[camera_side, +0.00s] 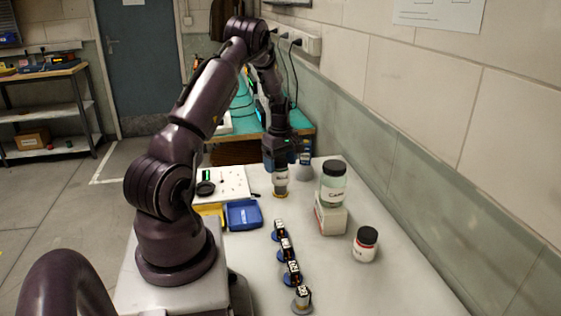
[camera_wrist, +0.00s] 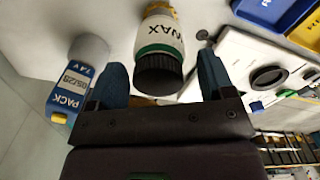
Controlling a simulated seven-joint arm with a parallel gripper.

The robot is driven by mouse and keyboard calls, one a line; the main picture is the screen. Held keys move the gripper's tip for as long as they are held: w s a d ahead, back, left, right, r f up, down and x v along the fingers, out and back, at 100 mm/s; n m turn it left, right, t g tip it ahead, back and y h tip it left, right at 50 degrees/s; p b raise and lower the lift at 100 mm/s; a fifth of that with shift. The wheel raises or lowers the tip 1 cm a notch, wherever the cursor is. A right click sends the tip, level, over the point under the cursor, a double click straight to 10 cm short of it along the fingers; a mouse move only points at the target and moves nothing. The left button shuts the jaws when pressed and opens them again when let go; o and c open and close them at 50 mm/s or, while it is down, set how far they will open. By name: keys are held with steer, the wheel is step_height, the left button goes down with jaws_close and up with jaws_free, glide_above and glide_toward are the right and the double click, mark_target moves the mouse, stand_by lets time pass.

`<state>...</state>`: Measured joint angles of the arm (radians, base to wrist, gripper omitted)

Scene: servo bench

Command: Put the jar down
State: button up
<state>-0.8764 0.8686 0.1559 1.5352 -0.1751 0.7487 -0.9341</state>
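The jar, with a black lid, a green band and a white label reading "WAX", shows in the wrist view (camera_wrist: 160,42). In the side view it is the small jar (camera_side: 280,178) under my gripper, with its base seemingly at the bench top. My gripper (camera_side: 280,162) points down over it. In the wrist view the two blue fingers of my gripper (camera_wrist: 164,75) stand on either side of the black lid, with a visible gap on each side. Whether the jar's base touches the bench is hard to tell.
A blue battery pack (camera_wrist: 70,95) stands close beside my gripper. A larger jar (camera_side: 333,184) stands on a white box (camera_side: 330,216); a red-banded jar (camera_side: 366,245) is nearer. Several servos (camera_side: 287,249) form a row. A blue bin (camera_side: 243,215) and white panel (camera_side: 232,182) lie left.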

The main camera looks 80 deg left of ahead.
mark_target(281, 161)
step_height(281, 161, up, 12)
steer(key=w+d+r+m+t, duration=0.1)
steer(key=w+d+r+m, duration=0.15)
steer(key=d+r, duration=0.35)
steer(key=w+d+r+m+t, duration=0.1)
steer(key=w+d+r+m, duration=0.1)
steer(key=d+r+m, duration=0.35)
steer(key=s+d+r+m+t, duration=0.15)
steer(key=d+m, duration=0.25)
steer(key=d, duration=0.6)
steer(key=s+d+r+m+t, duration=0.1)
steer(key=s+d+r+m, duration=0.3)
steer(key=d, duration=0.7)
steer(key=s+d+f+m+t, duration=0.1)
steer(key=s+d+f+m, duration=0.2)
steer(key=s+d+m, duration=0.2)
steer(key=shift+s+d+m, duration=0.2)
steer(key=shift+d+m, duration=0.6)
steer(key=shift+m, duration=0.4)
